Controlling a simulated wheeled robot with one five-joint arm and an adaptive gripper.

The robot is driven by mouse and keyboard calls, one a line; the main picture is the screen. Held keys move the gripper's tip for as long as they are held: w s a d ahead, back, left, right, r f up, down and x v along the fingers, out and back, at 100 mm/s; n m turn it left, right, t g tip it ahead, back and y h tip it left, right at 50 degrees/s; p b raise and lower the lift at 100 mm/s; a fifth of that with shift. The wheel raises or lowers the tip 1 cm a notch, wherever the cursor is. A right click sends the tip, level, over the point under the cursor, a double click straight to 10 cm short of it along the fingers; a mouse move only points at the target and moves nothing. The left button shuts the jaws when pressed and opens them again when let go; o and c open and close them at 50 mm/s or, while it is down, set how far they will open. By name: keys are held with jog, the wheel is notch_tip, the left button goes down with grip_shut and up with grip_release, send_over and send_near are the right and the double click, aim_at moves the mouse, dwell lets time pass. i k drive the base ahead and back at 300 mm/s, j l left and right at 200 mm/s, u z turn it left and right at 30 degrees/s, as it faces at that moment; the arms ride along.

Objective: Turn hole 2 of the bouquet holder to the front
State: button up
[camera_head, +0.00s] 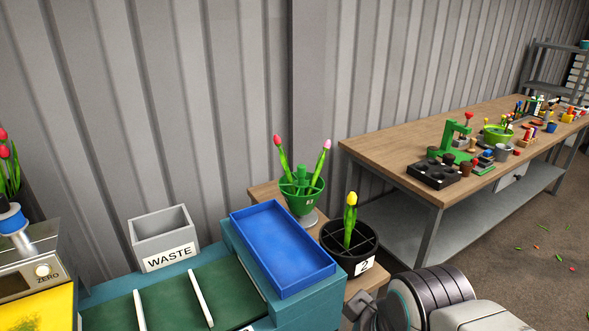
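The bouquet holder (315,203) is a green bowl with a raised green middle, on a small grey foot on a wooden stand. Two tulips stand in it: a red-pink one (279,148) at the left and a light pink one (324,150) at the right. A small pale label (309,201) is on its front side, its mark too small to read surely. My arm enters at the lower right. Part of what looks like my gripper (361,302) shows at its left end, in front of and below the holder and apart from it. Its fingers cannot be made out.
A black divided bucket (343,270) labelled 2, with a yellow tulip (350,212), stands between holder and arm. A blue tray (283,250) and a grey WASTE bin (160,235) are at the left. A cluttered workbench (400,150) is at the right.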

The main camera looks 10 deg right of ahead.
aim_at(300, 204)
jog(key=i+l+u, duration=0.1)
jog(key=l+u, duration=0.25)
jog(key=l, duration=0.4)
jog(key=l+u, duration=0.35)
jog(key=l, duration=0.4)
jog(key=l+u, duration=0.3)
jog(key=l, duration=0.5)
jog(key=i+l+u, duration=0.15)
jog(key=l+u, duration=0.15)
jog(key=l, duration=0.15)
jog(key=i+l+u, duration=0.15)
jog(key=l+u, duration=0.15)
jog(key=l, duration=0.2)
jog(key=l+u, duration=0.25)
jog(key=l, duration=0.3)
jog(key=i+l+u, duration=0.3)
jog(key=l, duration=0.15)
jog(key=k, duration=0.05)
